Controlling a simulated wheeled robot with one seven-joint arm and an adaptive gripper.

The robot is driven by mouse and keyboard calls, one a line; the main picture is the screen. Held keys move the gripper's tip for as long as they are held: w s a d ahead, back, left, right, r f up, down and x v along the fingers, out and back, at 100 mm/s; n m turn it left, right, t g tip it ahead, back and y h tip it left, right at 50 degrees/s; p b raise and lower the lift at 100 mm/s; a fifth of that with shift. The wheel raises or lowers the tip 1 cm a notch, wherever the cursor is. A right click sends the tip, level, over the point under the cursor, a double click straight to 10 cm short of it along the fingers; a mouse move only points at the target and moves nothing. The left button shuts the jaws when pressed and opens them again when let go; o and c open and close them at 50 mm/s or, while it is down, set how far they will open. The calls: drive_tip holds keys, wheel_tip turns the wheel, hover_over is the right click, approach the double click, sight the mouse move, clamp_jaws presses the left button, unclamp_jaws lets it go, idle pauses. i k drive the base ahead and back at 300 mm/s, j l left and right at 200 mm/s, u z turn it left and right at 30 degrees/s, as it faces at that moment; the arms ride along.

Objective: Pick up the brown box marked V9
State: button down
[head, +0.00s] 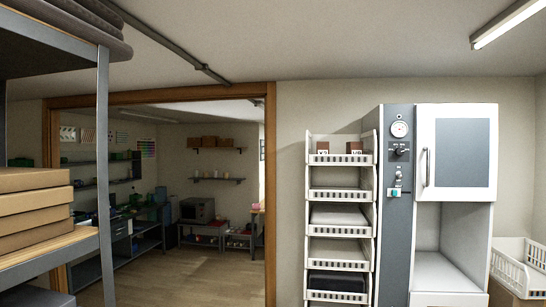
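Two small dark brown boxes stand in the top white basket of a tall rack in the middle right of the head view. The right one (354,146) bears a small pale marking that looks like V9, but it is too small to read surely. The left one (322,145) bears a different small marking, perhaps X2. The basket's front rim (340,159) hides their lower parts. They stand apart with a gap between them. My gripper is not in view.
Lower baskets (338,218) hold folded items. A grey and white press cabinet (455,150) with a gauge adjoins the rack's right side. A shelf (45,250) with flat cartons (35,205) is at left. A doorway opens onto a workshop floor (190,285).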

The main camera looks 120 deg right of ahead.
sight(351, 148)
drive_tip(key=z, duration=4.9)
drive_tip(key=i, duration=0.15)
drive_tip(key=j+z, duration=0.05)
